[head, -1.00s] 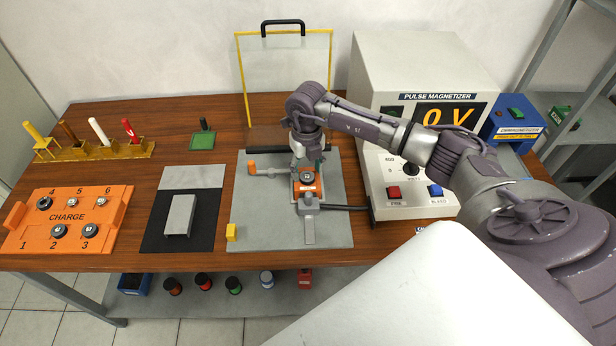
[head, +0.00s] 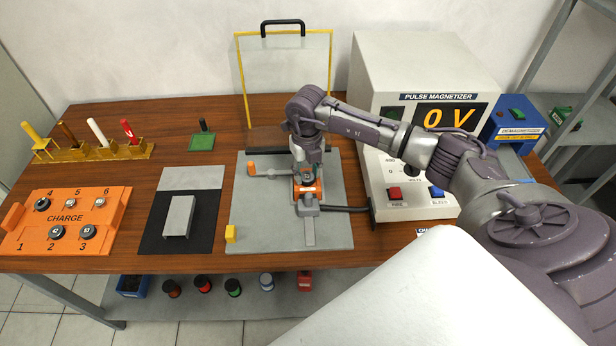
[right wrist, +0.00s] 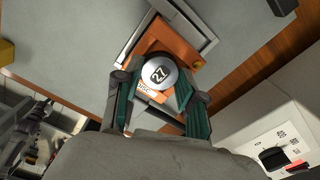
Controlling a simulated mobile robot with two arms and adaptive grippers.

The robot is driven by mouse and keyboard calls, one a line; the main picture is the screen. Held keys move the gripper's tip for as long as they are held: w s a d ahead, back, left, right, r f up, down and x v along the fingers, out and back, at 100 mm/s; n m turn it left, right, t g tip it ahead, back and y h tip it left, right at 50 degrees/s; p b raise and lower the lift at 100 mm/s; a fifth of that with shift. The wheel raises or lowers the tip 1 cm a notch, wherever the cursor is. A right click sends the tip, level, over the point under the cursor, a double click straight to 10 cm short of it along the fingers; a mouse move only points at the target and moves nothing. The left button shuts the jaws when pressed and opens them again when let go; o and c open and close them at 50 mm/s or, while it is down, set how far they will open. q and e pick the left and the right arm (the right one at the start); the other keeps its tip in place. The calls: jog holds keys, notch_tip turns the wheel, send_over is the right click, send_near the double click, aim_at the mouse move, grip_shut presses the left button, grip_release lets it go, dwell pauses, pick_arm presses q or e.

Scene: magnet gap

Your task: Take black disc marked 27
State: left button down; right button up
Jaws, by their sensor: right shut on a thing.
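The disc marked 27 (right wrist: 160,72) shows in the right wrist view, its pale, shiny top facing the camera and the number on a dark patch. It is at the orange nest (right wrist: 176,45) of the grey fixture. My right gripper (right wrist: 155,84) is shut on it, with a green-padded finger on either side. In the head view my right gripper (head: 306,183) is down at the orange nest and largely covers the disc. Whether the disc touches the nest floor I cannot tell. My left gripper is not in view.
An orange CHARGE tray (head: 67,218) at left holds several discs. A grey block (head: 177,217) lies on a black mat. A clear yellow-edged shield (head: 285,75) stands raised behind the fixture.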

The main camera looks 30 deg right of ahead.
jog(key=shift+r+p, duration=1.45)
jog(key=shift+r, duration=0.9)
